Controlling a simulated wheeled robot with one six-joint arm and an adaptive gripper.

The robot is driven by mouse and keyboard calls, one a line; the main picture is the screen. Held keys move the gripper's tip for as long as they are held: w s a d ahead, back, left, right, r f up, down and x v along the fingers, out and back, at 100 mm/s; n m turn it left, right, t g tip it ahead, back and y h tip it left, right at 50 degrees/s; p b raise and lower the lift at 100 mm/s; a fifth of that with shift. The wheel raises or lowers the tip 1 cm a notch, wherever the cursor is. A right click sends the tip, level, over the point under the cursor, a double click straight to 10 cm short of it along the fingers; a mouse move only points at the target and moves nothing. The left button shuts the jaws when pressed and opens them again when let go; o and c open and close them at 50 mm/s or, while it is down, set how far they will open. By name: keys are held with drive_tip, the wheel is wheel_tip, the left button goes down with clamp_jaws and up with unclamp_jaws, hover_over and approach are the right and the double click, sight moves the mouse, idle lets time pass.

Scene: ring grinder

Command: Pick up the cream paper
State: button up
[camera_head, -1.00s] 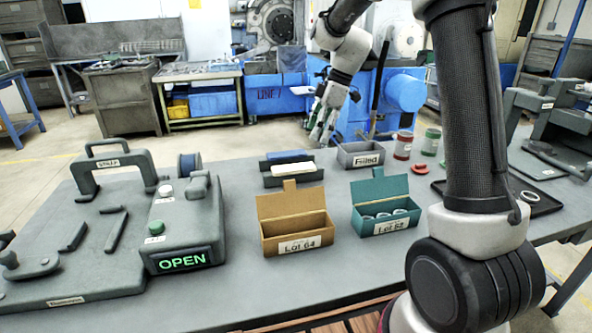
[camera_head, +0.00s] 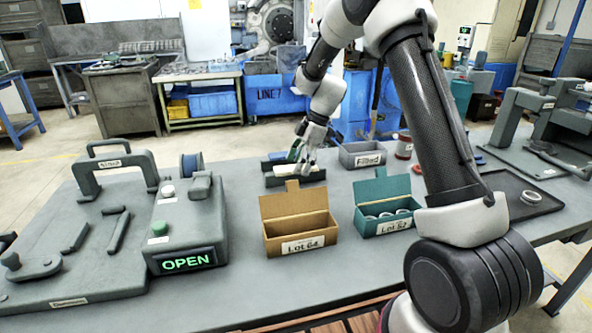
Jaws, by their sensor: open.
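The cream paper (camera_head: 276,172) is a pale flat block in a dark grey holder (camera_head: 282,182) near the back of the table. A blue piece (camera_head: 277,155) lies behind it in the same holder. My gripper (camera_head: 303,167) is open and points down over the right part of the holder. Its fingers cover part of the cream paper. I cannot tell whether they touch it.
A brown Lot 64 box (camera_head: 299,229) and a teal Lot 52 box (camera_head: 386,224) stand in front of the holder. A grey Filled bin (camera_head: 361,158) is to its right. A machine with an OPEN display (camera_head: 187,260) stands at left. A dark tray (camera_head: 515,205) lies at right.

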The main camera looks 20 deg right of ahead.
drive_tip(key=c, duration=0.8)
drive_tip(key=shift+r, duration=0.15)
